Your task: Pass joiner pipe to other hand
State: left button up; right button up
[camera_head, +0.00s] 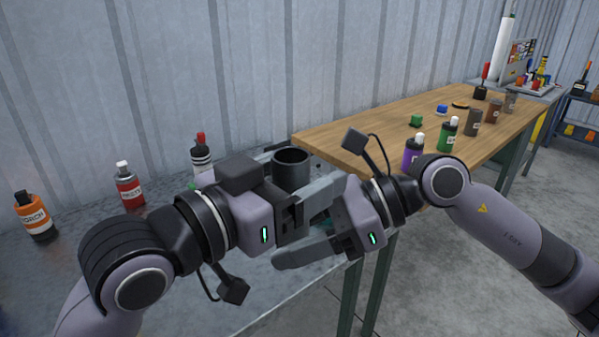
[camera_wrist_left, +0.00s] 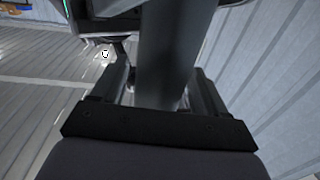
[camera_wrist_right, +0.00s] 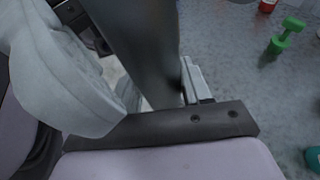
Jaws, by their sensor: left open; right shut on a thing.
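The joiner pipe (camera_head: 291,170) is a dark grey open tube. In the head view its round mouth shows upright between my two grippers, and its lower part is hidden behind them. My left gripper (camera_head: 303,188) comes from the left and is open, with its fingers around the pipe. In the left wrist view the pipe (camera_wrist_left: 165,50) stands between the parted fingers. My right gripper (camera_head: 322,228) comes from the right and is shut on the pipe. The right wrist view shows the pipe (camera_wrist_right: 140,45) rising from its jaws; one finger is partly covered by a pale part.
A grey metal bench (camera_head: 75,258) holds an orange bottle (camera_head: 36,216), a red bottle (camera_head: 129,186) and a red-capped bottle (camera_head: 201,155). A wooden table (camera_head: 370,131) at the right carries purple (camera_head: 412,153), green and brown containers. A corrugated wall stands behind.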

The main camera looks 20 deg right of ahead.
pick_arm(q)
jog(key=c, duration=1.2)
pick_arm(e)
jog(key=o, duration=1.3)
